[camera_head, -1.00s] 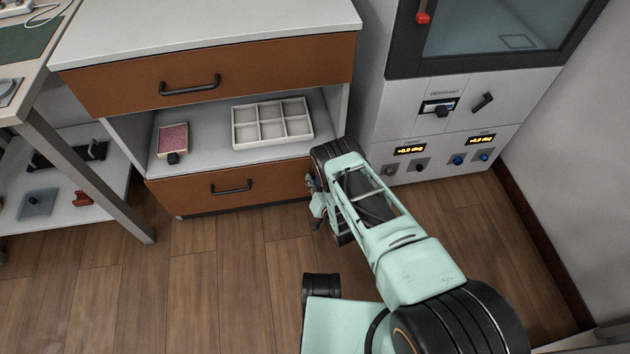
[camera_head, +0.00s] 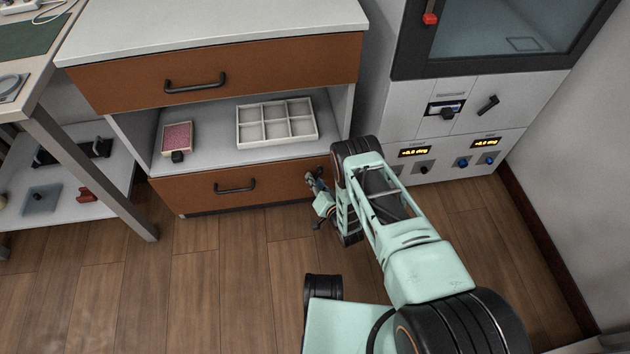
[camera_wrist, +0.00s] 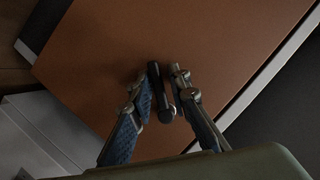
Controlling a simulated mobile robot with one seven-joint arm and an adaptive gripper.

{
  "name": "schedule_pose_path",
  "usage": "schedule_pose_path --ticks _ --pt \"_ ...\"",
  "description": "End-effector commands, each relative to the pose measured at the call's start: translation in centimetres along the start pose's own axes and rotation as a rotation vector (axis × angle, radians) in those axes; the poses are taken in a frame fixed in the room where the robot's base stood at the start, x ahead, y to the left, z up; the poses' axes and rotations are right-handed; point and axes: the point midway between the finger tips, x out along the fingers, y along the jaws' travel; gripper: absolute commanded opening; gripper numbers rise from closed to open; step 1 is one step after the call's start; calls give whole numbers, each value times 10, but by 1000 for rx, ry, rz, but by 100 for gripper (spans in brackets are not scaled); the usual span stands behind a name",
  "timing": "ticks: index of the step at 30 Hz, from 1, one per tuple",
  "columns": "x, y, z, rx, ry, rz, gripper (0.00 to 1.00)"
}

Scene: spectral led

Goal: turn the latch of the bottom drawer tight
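The bottom drawer (camera_head: 205,193) has a brown front with a black bar handle and appears closed. My gripper (camera_head: 316,184) is at the right end of this front. In the wrist view the drawer front (camera_wrist: 110,50) fills much of the picture, and a dark, narrow latch (camera_wrist: 155,85) stands out from it. The fingers of my gripper (camera_wrist: 161,82) are on either side of the latch, partly open, with a narrow gap on the right; whether the left finger touches it is unclear. In the head view my arm hides the latch.
An open shelf above holds a white compartment tray (camera_head: 277,143) and a small box with a pink top (camera_head: 177,137). The upper drawer (camera_head: 300,62) is closed. A grey cabinet (camera_head: 385,110) stands close on the right. A table leg (camera_head: 90,175) is at left; the wooden floor in front is clear.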

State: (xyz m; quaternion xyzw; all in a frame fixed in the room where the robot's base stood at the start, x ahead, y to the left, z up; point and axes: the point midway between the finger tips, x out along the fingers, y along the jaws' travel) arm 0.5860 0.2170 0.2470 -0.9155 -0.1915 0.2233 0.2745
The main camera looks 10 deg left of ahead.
Motion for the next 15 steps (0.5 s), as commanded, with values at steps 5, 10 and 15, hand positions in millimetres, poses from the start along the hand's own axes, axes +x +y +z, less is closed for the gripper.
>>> schedule_pose_path --ticks 5,10,15 --pt "-1 1 1 -1 -2 3 27" --pt "-1 2 2 -3 -3 5 27" --pt "-2 3 2 -54 -6 24 27"
